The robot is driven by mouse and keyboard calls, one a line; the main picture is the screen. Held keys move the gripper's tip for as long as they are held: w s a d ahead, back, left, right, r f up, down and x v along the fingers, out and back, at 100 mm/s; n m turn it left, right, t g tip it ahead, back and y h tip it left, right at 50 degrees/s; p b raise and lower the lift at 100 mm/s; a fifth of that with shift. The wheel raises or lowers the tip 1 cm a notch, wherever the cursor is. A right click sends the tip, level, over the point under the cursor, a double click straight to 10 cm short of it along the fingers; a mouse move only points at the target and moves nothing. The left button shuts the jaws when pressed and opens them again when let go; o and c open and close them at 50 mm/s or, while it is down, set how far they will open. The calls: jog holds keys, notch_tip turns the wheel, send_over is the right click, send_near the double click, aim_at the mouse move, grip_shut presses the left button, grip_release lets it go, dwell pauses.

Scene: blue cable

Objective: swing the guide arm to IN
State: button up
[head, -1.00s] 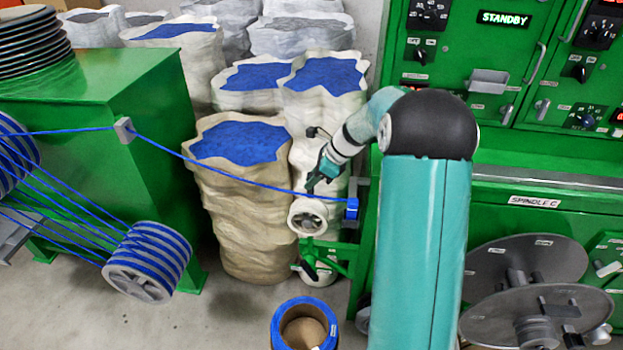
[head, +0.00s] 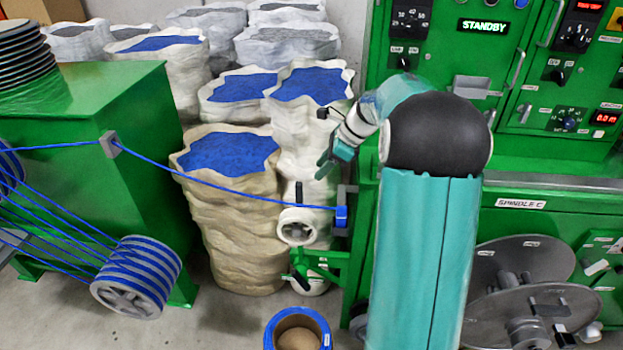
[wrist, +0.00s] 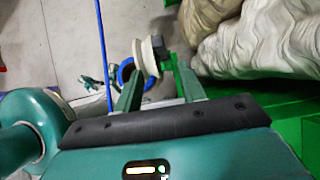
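The guide arm appears to be the green bracket (head: 325,262) with a white pulley wheel (head: 296,226) and a short dark upright peg, at the machine's left side. No IN mark is legible. My gripper (head: 322,170) is above the pulley and the peg, apart from both, in front of the pale sacks. In the wrist view my gripper (wrist: 157,90) has its two fingers apart with nothing held between them. The pulley (wrist: 150,56) shows beyond the fingertips. The blue cable (head: 220,187) runs above the pulley to a blue block (head: 341,216); it also shows in the wrist view (wrist: 103,50).
Sacks of blue pellets (head: 228,155) crowd behind the pulley. A green cabinet (head: 150,130) and striped cable reel (head: 140,275) stand left. The green machine (head: 520,185) with discs stands right. A blue-rimmed spool (head: 298,318) is on the floor below.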

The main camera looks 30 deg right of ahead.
jog(key=shift+v, duration=1.85)
jog(key=shift+a, duration=0.1)
